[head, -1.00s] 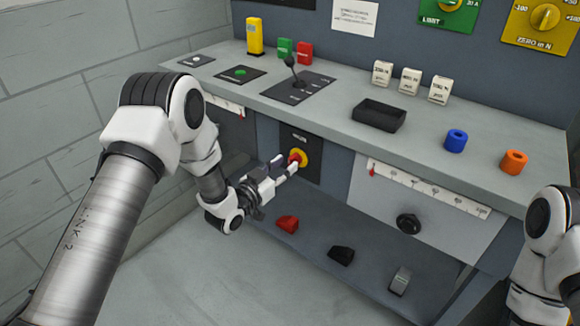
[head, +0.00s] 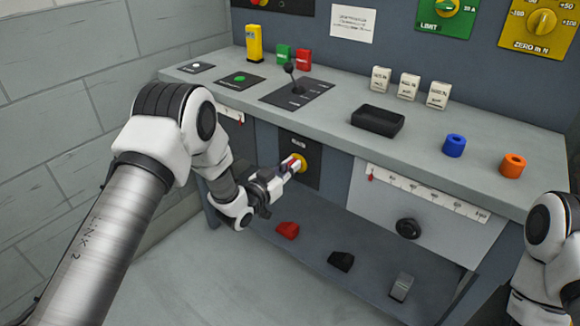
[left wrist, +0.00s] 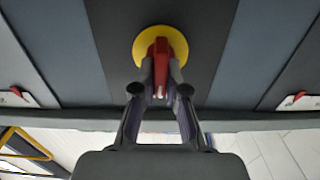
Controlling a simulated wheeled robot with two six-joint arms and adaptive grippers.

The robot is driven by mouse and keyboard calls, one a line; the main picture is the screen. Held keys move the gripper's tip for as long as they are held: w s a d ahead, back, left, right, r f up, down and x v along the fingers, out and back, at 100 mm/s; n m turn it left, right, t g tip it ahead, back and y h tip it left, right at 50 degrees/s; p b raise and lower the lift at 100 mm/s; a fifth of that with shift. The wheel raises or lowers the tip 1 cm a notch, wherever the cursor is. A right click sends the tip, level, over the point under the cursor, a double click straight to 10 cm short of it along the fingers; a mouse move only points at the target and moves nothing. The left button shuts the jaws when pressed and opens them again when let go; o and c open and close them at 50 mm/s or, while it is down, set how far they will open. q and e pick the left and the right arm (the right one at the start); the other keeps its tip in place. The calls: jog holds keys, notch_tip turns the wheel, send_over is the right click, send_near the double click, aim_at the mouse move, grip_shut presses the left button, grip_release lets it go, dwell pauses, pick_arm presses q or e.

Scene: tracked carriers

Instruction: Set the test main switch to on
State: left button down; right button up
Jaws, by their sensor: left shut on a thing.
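The main switch is a red handle on a round yellow plate (head: 303,161), set in a dark panel on the front of the console below the worktop. My left gripper (head: 290,167) is at this switch, with its fingers closed on the handle. In the left wrist view the red handle (left wrist: 160,66) stands between the two fingertips, in front of the yellow plate (left wrist: 178,42). The fingertips hide part of the handle, and the panel's lettering is too small to read. My right gripper is not in the head view; only part of that arm shows at the right edge.
A lever (head: 292,80), a black tray (head: 378,120), and blue (head: 454,145) and orange (head: 513,164) rings stand on the worktop (head: 330,107). A black knob (head: 408,228) is on the front to the right. Red, black and grey pedals lie below. A wall is at left.

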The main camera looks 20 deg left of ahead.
pick_arm(q)
jog(key=shift+m, duration=0.4)
jog(key=m, duration=0.3)
jog(key=shift+d+m, duration=0.2)
jog(key=shift+m, duration=0.2)
jog(key=shift+s+d+f+m+b, duration=0.15)
jog(key=shift+m+b, duration=0.35)
jog(key=shift+m, duration=1.65)
jog(key=shift+d+f+m+b, duration=0.15)
jog(key=shift+m+b, duration=0.4)
jog(key=shift+m, duration=1.65)
jog(key=shift+s+d+f+m+b, duration=0.1)
jog(key=shift+f+m+b, duration=0.3)
jog(key=shift+m, duration=1.75)
jog(key=shift+r, duration=0.15)
jog(key=c, duration=1.2)
grip_release()
